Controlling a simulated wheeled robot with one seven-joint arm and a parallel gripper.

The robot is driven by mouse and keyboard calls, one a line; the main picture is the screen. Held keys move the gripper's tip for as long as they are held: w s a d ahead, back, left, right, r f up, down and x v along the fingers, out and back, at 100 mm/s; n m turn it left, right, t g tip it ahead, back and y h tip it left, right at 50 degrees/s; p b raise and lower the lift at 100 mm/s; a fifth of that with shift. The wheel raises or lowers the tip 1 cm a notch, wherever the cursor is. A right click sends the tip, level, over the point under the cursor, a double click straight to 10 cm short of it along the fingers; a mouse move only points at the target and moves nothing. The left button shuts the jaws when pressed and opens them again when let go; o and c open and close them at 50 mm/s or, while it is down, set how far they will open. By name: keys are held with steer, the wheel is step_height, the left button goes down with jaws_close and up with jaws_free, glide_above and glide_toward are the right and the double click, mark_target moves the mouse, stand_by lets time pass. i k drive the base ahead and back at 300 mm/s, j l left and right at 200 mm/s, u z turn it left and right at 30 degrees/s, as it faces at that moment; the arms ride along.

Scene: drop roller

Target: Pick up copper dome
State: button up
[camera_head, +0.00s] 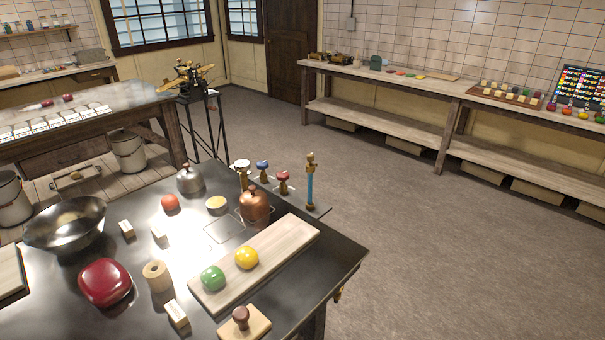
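The copper dome (254,206) stands upright on the dark metal table, near its far right edge. It is a small copper-coloured bell shape with a knob on top. Just left of it are a yellow-topped round piece (216,204) and a pale square outline on the table top. A similar silver dome (190,180) stands further back to the left. My gripper is not in view.
In front of the dome lies a pale board (215,291) with a green ball (213,278) and a yellow ball (246,258). Behind it are several coloured-top stamps and an upright blue rod (310,184). A metal bowl (66,226) stands left. Open floor lies right.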

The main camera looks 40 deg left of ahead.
mark_target(255, 203)
steer(key=i+l+u, duration=0.15)
steer(key=i, duration=1.3)
steer(key=i+u, duration=0.25)
steer(key=u, duration=0.15)
steer(key=i+l+u, duration=0.1)
steer(key=i+u, duration=0.25)
steer(key=i+l+u, duration=0.1)
steer(key=u, duration=0.3)
steer(key=i+u, duration=0.15)
steer(key=u, duration=0.3)
steer(key=i+u, duration=0.15)
steer(key=u, duration=0.3)
steer(key=i+u, duration=0.1)
steer(key=u, duration=0.4)
steer(key=i+l+u, duration=0.1)
steer(key=u, duration=0.35)
steer(key=i+l+u, duration=0.1)
steer(key=u, duration=0.35)
steer(key=l+u, duration=0.3)
steer(key=u, duration=0.15)
steer(key=i+l+u, duration=0.2)
steer(key=i+u, duration=0.25)
steer(key=i+l+u, duration=0.3)
steer(key=u, duration=0.2)
